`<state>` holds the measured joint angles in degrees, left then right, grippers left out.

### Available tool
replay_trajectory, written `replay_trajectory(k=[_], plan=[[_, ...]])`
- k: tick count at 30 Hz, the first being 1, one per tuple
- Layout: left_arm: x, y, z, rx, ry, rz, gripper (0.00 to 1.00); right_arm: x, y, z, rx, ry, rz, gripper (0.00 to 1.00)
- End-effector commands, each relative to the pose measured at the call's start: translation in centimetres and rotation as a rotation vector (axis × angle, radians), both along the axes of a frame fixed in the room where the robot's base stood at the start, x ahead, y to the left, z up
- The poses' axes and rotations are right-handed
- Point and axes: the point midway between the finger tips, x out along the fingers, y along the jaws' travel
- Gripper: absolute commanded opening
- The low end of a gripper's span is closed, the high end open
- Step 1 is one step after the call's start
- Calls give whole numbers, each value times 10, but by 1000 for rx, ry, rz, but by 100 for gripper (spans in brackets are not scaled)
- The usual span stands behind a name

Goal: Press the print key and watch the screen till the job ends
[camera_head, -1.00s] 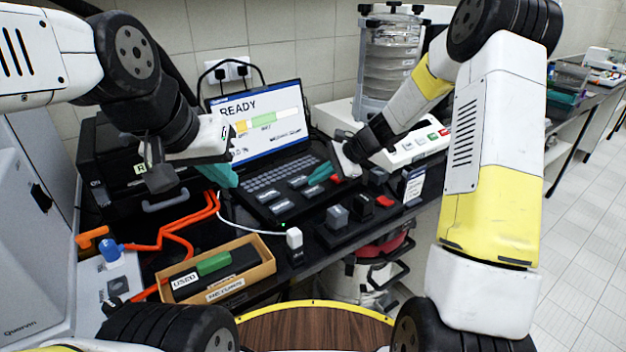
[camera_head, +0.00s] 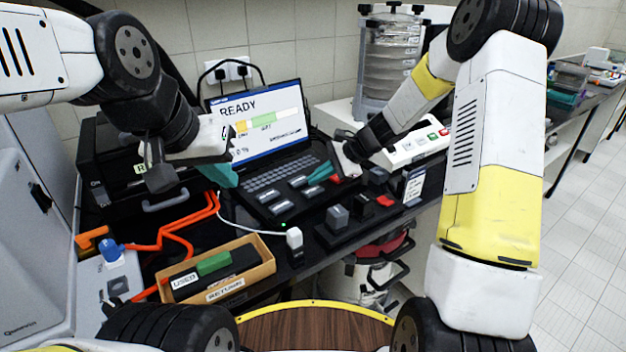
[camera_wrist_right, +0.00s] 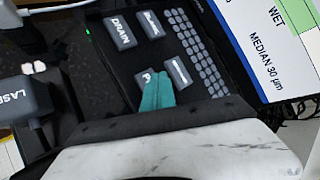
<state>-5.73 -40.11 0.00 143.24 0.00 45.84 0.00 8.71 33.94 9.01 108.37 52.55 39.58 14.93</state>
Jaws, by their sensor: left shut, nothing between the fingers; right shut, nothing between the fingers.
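The laptop (camera_head: 262,160) stands open with READY on its screen (camera_head: 255,125), above a bar with yellow and green parts. In the right wrist view the screen (camera_wrist_right: 285,60) shows WET and MEDIAN 30 µm. Several dark labelled keys lie in front of the keyboard. My right gripper (camera_head: 318,173) is shut and empty, its teal tips over these keys. In the right wrist view the tips (camera_wrist_right: 158,90) partly cover a key (camera_wrist_right: 143,80) whose visible label starts with P; contact cannot be told. My left gripper (camera_head: 222,176) is shut and empty, left of the laptop.
A DRAIN key (camera_wrist_right: 120,33) is near the covered one. A wooden tray (camera_head: 262,271) holds a green block. Orange tubing (camera_head: 170,238) runs at left. A sieve stack (camera_head: 388,65) stands behind my right arm. Small blocks on a black base (camera_head: 330,236) sit in front of the laptop.

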Motion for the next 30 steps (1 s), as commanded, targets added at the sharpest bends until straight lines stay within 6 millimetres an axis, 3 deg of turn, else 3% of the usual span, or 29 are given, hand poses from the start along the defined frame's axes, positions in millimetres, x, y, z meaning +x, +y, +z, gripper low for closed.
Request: replay_trajectory(k=[30], plan=[[0, 0, 0, 0, 0, 0, 0, 0, 0, -8, 0, 1, -1, 0]])
